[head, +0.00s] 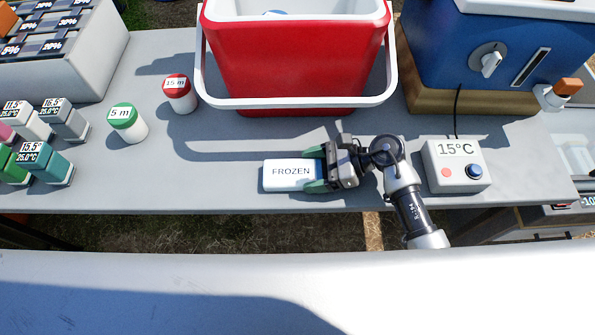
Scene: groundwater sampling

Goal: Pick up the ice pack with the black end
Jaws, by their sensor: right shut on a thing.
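The ice pack (290,173) is a white block labelled FROZEN, on or just above the grey table near its front edge. My right gripper (322,170) reaches it from the right and is shut on its right end, with greenish fingers along its far and near sides. No black end shows; the right end is hidden by the gripper. I cannot tell whether the pack touches the table. My left gripper is not in view.
A red cooler (290,60) with a white handle stands behind the pack. A 15°C control box (455,164) is close right of my arm. Green-capped (128,123) and red-capped (180,93) jars and several small bottles stand left. A blue machine (490,60) stands back right.

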